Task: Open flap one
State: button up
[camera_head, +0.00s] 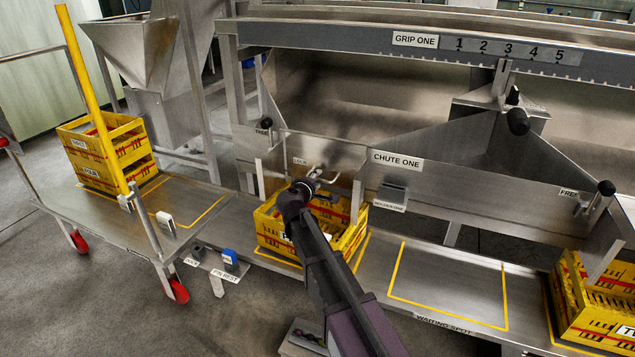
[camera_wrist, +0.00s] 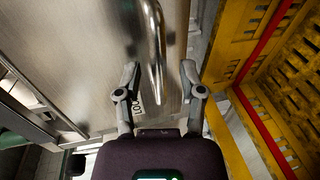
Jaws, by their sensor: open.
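A steel panel, apparently flap one (camera_head: 335,155), stands roughly upright below the chute, left of the CHUTE ONE label (camera_head: 397,161). It also fills the upper left of the wrist view (camera_wrist: 75,60). A bent bar handle (camera_head: 324,178) sticks out from it. In the wrist view the handle (camera_wrist: 153,30) comes down from the top edge, between the fingertips. My gripper (camera_head: 310,182) is at the handle, with its fingers (camera_wrist: 160,75) open on both sides of the bar. I cannot tell whether either finger touches it.
A yellow crate (camera_head: 270,237) stands right under my gripper and shows on the right of the wrist view (camera_wrist: 230,55). A yellow-outlined empty spot (camera_head: 450,285) lies to the right. Black-knobbed levers (camera_head: 519,122) stick out from the machine. More yellow crates (camera_head: 585,310) stand at the far right.

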jog(key=shift+w+d, duration=0.1)
jog(key=shift+w, duration=0.1)
grip_shut()
jog(key=shift+s+d+r, duration=0.1)
